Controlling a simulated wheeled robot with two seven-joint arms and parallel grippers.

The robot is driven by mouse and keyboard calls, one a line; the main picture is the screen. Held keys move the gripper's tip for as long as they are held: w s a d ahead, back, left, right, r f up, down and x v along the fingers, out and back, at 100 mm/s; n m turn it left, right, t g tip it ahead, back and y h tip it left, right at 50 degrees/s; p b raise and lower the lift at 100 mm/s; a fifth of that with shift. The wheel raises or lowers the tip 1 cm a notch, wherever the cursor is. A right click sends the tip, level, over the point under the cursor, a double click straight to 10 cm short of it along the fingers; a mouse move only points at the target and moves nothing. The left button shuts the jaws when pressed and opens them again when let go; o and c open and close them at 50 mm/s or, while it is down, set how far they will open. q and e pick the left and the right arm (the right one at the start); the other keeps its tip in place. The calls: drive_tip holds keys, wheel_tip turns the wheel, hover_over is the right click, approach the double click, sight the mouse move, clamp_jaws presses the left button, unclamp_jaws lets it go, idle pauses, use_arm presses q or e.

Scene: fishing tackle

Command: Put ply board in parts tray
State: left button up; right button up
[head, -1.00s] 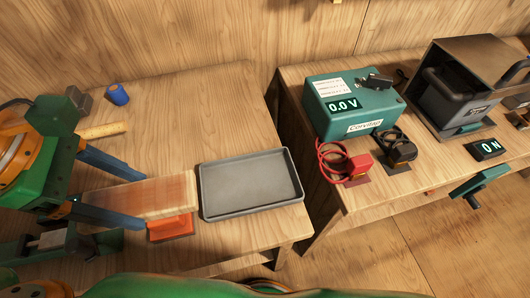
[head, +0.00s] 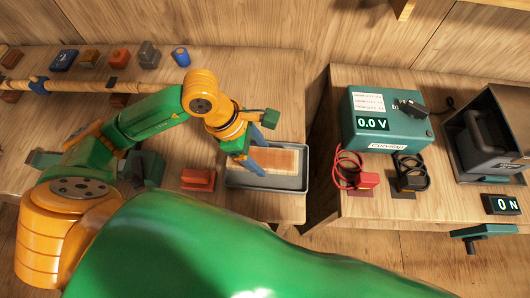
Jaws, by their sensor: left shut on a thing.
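The ply board (head: 278,161) is a flat light-brown wooden piece. It lies within the outline of the grey parts tray (head: 300,184); whether it touches the tray floor I cannot tell. My left gripper (head: 257,158) is over the tray's left part, its blue fingers pointing down, shut on the board's left end. The gripper and arm hide part of the tray's left side. My right gripper is not in view.
An orange block (head: 198,178) sits just left of the tray. A teal meter box (head: 388,120) with red clamp (head: 368,180) and black clamp (head: 411,178) stands on the right bench, across a gap. Several small blocks line the back left.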

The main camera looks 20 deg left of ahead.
sight(260, 155)
use_arm(q)
drive_tip(key=x, duration=0.1)
drive_tip(key=p+x, duration=0.1)
drive_tip(key=x, duration=0.2)
drive_tip(key=shift+w+a+f, duration=0.1)
drive_tip(key=shift+w+a, duration=0.15)
drive_tip(key=shift+w, duration=0.05)
drive_tip(key=shift+f, duration=0.4)
drive_tip(key=shift+f, duration=0.1)
drive_tip(key=o, duration=1)
drive_tip(key=shift+f, duration=0.1)
drive_tip(key=o, duration=0.4)
drive_tip(key=shift+r, duration=0.2)
